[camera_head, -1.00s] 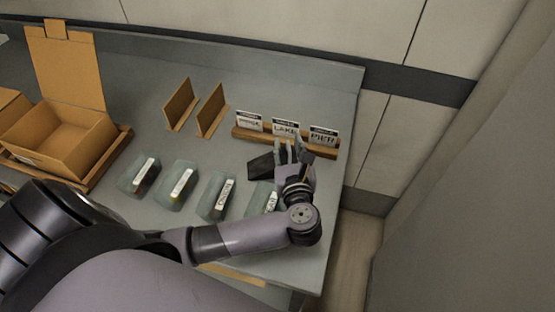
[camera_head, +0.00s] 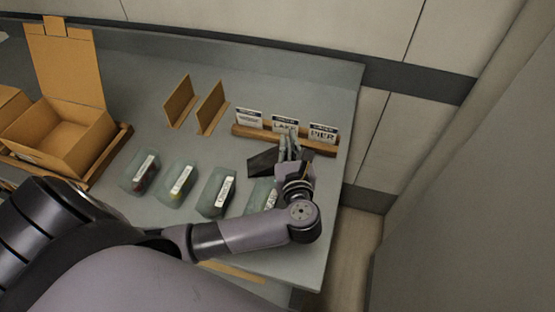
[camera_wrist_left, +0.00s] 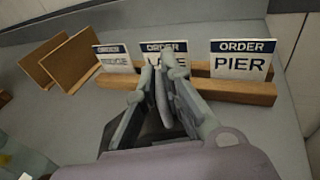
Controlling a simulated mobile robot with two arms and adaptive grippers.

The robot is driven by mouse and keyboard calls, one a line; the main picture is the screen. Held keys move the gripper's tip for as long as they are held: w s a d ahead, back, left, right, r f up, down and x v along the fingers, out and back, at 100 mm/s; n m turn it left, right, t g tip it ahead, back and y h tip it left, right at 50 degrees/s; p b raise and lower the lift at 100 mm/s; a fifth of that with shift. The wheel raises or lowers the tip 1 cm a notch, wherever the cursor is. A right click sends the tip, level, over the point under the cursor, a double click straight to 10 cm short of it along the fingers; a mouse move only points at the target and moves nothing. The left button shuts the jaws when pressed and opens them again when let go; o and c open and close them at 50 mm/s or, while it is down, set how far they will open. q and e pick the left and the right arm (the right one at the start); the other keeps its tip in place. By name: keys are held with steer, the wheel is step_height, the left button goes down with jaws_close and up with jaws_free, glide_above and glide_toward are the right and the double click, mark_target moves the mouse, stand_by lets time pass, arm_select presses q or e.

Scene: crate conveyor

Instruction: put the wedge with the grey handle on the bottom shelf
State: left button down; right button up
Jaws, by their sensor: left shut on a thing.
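The dark wedge (camera_head: 262,162) is on the right part of the grey table, in front of the card holder. My left gripper (camera_head: 289,148) is at its right end and shut on it. I cannot tell whether the wedge still touches the table. The bottom shelf cannot be made out. My right gripper is not in view.
A wooden holder (camera_head: 243,133) with order cards (camera_head: 323,133) stands just behind the gripper. Two wooden dividers (camera_head: 211,108) and an open cardboard box (camera_head: 62,140) stand to the left. The table's right edge is close.

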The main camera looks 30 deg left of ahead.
arm_select(q)
steer(key=shift+r, duration=0.1)
stand_by(0.7)
step_height(320, 180, up, 20)
steer(key=shift+b, duration=0.35)
